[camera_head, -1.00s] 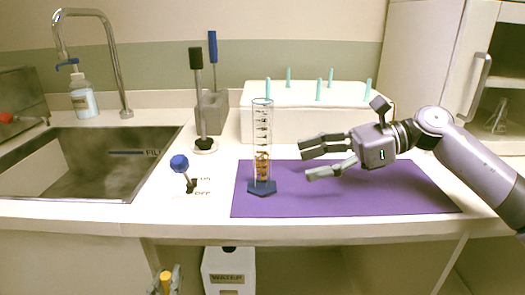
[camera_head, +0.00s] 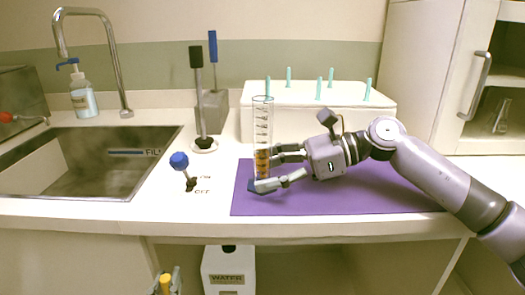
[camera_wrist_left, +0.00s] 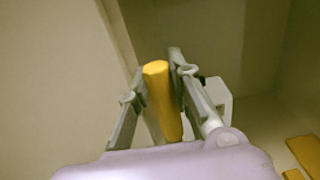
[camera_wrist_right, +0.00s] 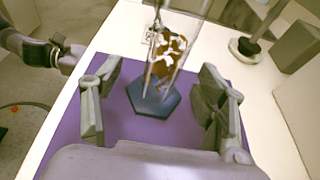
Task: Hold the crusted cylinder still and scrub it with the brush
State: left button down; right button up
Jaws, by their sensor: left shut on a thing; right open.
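The crusted cylinder (camera_head: 262,125) is a clear graduated tube, upright on a blue hexagonal base on the purple mat (camera_head: 370,195). Brown and white crust coats its lower inside, also seen on the cylinder in the right wrist view (camera_wrist_right: 165,60). My right gripper (camera_head: 268,170) is open at the cylinder's lower part. In the right wrist view its fingers stand apart on either side, with gaps. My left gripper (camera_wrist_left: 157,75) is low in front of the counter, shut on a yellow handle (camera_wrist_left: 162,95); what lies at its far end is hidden. I cannot tell which tool is the brush.
A dark-handled tool (camera_head: 198,95) stands in a white dish; a blue-handled one (camera_head: 213,50) stands in a grey holder. A blue-knobbed lever (camera_head: 180,162) rises left of the mat. The sink (camera_head: 90,165) is further left. A white pegged rack (camera_head: 320,120) stands behind.

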jog(key=c, duration=1)
jog(key=shift+c, duration=0.2)
pick_arm(q)
jog(key=shift+r, duration=0.1)
pick_arm(e)
jog(key=shift+c, duration=0.2)
